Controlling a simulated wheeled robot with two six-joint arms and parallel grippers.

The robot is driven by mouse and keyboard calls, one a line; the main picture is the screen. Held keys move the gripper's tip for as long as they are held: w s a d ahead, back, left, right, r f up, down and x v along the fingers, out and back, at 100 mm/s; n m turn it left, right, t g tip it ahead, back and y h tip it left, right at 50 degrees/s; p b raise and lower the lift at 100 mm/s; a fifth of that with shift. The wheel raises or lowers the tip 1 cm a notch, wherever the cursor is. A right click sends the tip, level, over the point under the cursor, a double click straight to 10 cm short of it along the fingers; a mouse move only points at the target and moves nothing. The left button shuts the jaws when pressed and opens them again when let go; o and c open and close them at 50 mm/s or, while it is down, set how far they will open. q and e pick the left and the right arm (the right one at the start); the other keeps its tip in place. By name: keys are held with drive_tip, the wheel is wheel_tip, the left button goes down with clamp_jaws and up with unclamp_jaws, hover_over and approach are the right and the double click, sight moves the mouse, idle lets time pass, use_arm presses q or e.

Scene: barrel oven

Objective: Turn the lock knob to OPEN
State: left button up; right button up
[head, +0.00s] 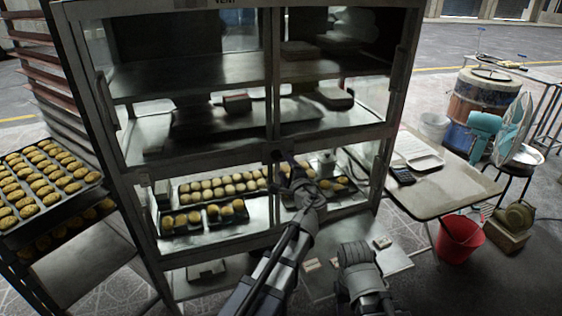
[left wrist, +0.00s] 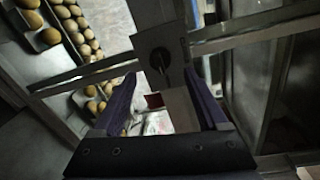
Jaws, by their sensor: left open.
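The lock knob (left wrist: 160,59) is a small dark round piece on a grey plate, seen in the left wrist view just beyond and between my fingertips. My left gripper (left wrist: 161,76) is open, with one finger on each side of the line to the knob. I cannot tell whether either finger touches it. In the head view my left gripper (head: 294,172) is up at the middle of the glass cabinet's front (head: 272,75), by the crossing of the frame bars. There the gripper and arm hide much of the lock. No OPEN marking is readable.
Trays of round pastries (head: 222,187) sit behind the cabinet's lower glass. A pastry rack (head: 45,190) stands close on the left. A table (head: 440,190), a red bucket (head: 460,238) and a teal fan (head: 490,130) are on the right. The right foreground floor is clear.

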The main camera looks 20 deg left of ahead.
use_arm(q)
drive_tip(key=shift+v, duration=1.05)
drive_tip(key=shift+s+f, duration=0.1)
drive_tip(key=s+d+f+n+g+h+p, duration=0.25)
drive_tip(key=s+f+n+g, duration=0.55)
drive_tip(key=s+f, duration=0.45)
drive_tip(key=s+d+f+n+g+h, duration=0.1)
drive_tip(key=s+d+g+h, duration=0.2)
drive_tip(key=s, duration=0.5)
drive_tip(key=s+d+f+n+g+h+p, duration=0.1)
drive_tip(key=s+d+f+g+h, duration=0.1)
drive_tip(key=s+d, duration=0.4)
drive_tip(key=s+g+h, duration=0.1)
drive_tip(key=s, duration=0.1)
drive_tip(key=shift+s+d+f+p, duration=0.2)
drive_tip(key=shift+s+f+p, duration=0.05)
drive_tip(key=shift+s+p, duration=0.05)
